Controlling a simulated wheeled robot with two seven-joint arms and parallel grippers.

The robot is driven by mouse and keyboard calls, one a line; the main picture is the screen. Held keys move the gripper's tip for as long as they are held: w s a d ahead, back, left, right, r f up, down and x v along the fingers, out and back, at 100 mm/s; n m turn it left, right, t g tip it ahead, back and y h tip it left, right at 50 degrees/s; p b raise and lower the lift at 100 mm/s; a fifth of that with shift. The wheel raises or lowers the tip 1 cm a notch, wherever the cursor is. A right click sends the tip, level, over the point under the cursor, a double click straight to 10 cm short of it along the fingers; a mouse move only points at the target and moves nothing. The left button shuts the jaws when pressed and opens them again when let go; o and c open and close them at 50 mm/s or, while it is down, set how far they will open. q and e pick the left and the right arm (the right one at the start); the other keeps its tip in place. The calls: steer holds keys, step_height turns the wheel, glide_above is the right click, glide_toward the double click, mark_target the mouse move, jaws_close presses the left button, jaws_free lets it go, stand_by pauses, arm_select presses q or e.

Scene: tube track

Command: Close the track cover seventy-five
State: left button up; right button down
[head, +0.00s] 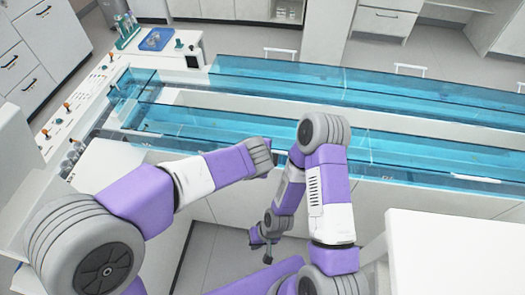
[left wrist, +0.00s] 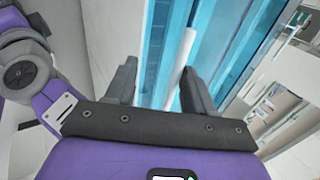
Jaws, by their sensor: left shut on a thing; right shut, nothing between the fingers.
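A blue see-through track cover (head: 225,125) lies along the front track in the head view; I cannot read a number on it or tell how far it is closed. In the left wrist view, a white bar handle (left wrist: 181,62) runs along the blue cover (left wrist: 208,45). My left gripper (left wrist: 160,88) has its fingers on either side of this handle and is shut on it, with the bar close to the right finger. In the head view my left wrist hides its fingers. My right gripper (head: 266,243) is shut and empty, low in front of the track cabinet.
A back track has blue covers (head: 280,72) with white handles (head: 410,68). Another white handle (head: 478,179) is on the front track's right part. A blue tray (head: 157,39) and a tube rack (head: 127,32) stand at the back left. A white surface (head: 455,255) fills the lower right.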

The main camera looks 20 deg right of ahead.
arm_select(q)
steer(key=shift+s+a+f, duration=0.15)
steer(key=shift+a+f, duration=0.05)
steer(key=shift+f, duration=0.25)
steer(key=p+v, duration=0.2)
steer(key=v, duration=0.6)
steer(key=shift+w+d+r+p, duration=0.2)
steer(key=shift+w+d+p, duration=0.05)
steer(key=shift+d+p, duration=0.05)
